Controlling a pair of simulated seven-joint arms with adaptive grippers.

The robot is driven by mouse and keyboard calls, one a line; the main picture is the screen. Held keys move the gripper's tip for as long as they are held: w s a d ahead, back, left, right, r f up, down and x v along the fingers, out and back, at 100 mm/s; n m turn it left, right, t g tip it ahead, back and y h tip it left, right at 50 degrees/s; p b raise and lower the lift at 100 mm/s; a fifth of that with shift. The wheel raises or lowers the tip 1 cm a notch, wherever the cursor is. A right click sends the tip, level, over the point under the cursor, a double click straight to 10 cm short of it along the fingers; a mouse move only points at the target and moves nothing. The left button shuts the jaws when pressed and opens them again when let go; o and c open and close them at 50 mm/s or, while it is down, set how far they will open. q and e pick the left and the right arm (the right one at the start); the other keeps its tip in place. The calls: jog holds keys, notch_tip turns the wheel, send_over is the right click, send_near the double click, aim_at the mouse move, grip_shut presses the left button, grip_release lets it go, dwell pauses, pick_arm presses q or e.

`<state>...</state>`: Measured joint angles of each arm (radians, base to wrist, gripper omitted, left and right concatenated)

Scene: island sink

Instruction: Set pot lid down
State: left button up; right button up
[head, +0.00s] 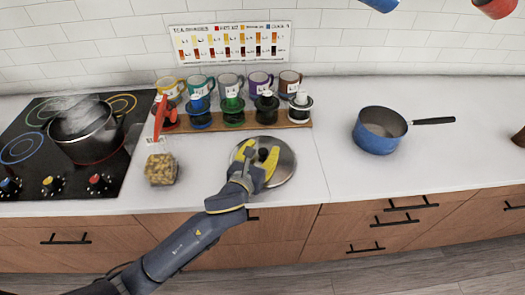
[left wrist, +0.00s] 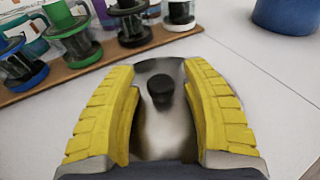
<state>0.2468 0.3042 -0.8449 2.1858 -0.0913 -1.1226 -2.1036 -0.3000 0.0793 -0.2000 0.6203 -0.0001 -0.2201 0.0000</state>
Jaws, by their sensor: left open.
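The pot lid (head: 286,160) is a round metal disc with a black knob (left wrist: 161,89). It lies flat on the white counter, in front of the wooden rack. My left gripper (head: 259,162) is over the lid with its yellow fingers open. In the left wrist view the open fingers (left wrist: 165,100) stand on either side of the knob, with visible gaps between finger and knob. The fingers hide parts of the lid's rim. A steaming metal pot (head: 85,135) without a lid stands on the black cooktop at the left. My right gripper is not in view.
A wooden rack (head: 292,122) with several coloured-lid jars stands behind the lid, with mugs (head: 230,85) behind it. A clear container of yellow pieces (head: 161,170) is left of the lid. A blue saucepan (head: 378,140) stands to the right. The counter between lid and saucepan is clear.

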pick_arm(q)
jog(key=v, duration=1.2)
jog(key=shift+d+r, duration=0.1)
jog(key=shift+r, duration=0.05)
